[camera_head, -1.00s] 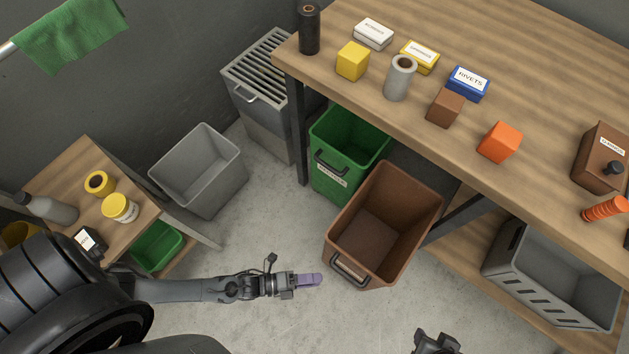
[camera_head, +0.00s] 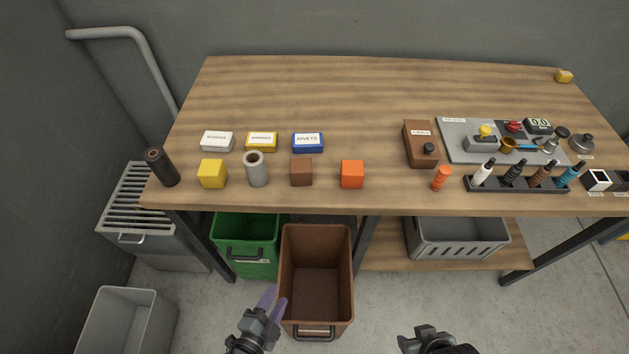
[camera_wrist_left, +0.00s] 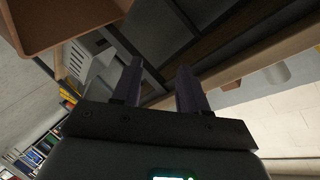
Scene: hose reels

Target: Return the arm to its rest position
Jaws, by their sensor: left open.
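My left gripper (camera_head: 269,301), with purple fingers, is at the bottom of the head view. It appears beside the left edge of the open brown bin (camera_head: 316,262), below the front of the workbench. In the left wrist view its two fingers (camera_wrist_left: 160,85) stand apart with nothing between them, so it is open and empty. My right gripper (camera_head: 426,336) shows only in part at the bottom edge, to the right of the brown bin, and its jaw opening is unclear.
The wooden workbench (camera_head: 300,95) holds several blocks, labelled boxes and tools. A green bin (camera_head: 246,238) stands left of the brown one; a grey crate (camera_head: 456,240) sits on the lower shelf. A grey bin (camera_head: 128,325) is at lower left. Some floor right of the brown bin is clear.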

